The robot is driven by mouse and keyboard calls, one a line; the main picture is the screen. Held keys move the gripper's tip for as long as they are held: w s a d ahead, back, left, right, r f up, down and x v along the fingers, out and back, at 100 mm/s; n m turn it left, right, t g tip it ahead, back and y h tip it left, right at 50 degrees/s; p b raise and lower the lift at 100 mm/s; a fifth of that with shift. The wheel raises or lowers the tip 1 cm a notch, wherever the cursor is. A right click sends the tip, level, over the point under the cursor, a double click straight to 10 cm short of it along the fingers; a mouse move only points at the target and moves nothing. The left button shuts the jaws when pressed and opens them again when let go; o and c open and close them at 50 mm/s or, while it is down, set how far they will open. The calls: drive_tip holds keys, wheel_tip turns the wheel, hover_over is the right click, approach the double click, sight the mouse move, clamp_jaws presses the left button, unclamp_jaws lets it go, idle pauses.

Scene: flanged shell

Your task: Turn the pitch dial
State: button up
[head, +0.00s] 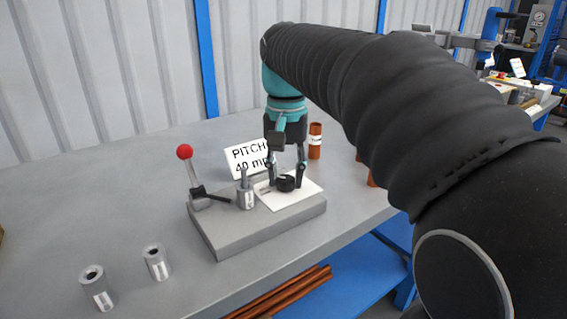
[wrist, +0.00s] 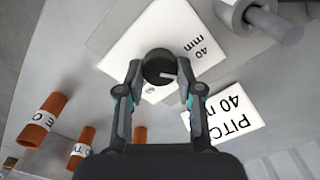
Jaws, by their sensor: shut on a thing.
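The pitch dial (head: 286,184) is a small round black knob on a white plate (head: 310,190) on the grey base block. In the wrist view the dial (wrist: 157,64) has a white pointer line toward the lower right, and the plate (wrist: 130,48) carries a "40 mm" mark. My gripper (head: 286,181) points down over the plate, shut on the dial with one finger on each side. The wrist view shows both fingers (wrist: 161,70) flanking it. A white sign (head: 243,155) reading "PITCH 40 mm" stands behind the block, partly hidden by my gripper in the head view.
A red-ball lever (head: 184,152) and a metal cylinder with a pin (head: 246,198) are on the block left of the dial. Two hollow metal cylinders (head: 157,262) stand at the front left. An orange-brown labelled tube (head: 315,141) stands behind. Copper-coloured rods (head: 285,295) lie below the table edge.

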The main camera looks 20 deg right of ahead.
sight(285, 178)
drive_tip(key=n+p, duration=0.2)
drive_tip(key=n, duration=0.2)
drive_tip(key=shift+n, duration=0.4)
idle(0.4)
drive_tip(key=o, duration=1.2)
drive_tip(key=shift+c, duration=0.2)
wheel_tip(285, 178, up, 12)
